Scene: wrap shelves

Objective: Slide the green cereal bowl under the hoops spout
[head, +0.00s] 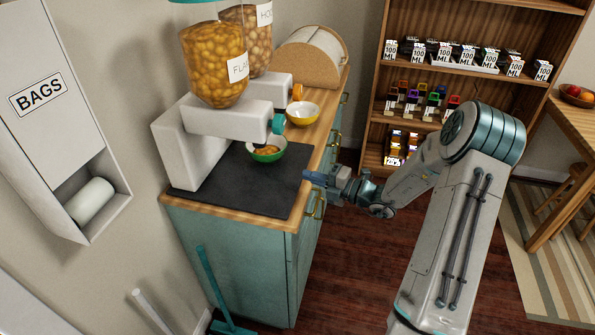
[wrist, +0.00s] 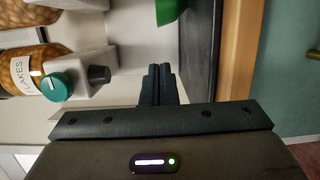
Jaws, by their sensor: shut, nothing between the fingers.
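A yellow bowl (head: 302,118) stands below that orange spout. My gripper (head: 307,176) is shut and empty, to the right of and nearer than the green bowl, apart from it. Its fingers (wrist: 160,84) are together in the wrist view.
The dark mat (head: 225,190) covers the near counter, with clear room in front of the bowl. The flakes dispenser (head: 214,65) and its white stand bound the left. A wooden bread box (head: 305,65) stands at the back. A shelf (head: 450,85) with small boxes is across the floor.

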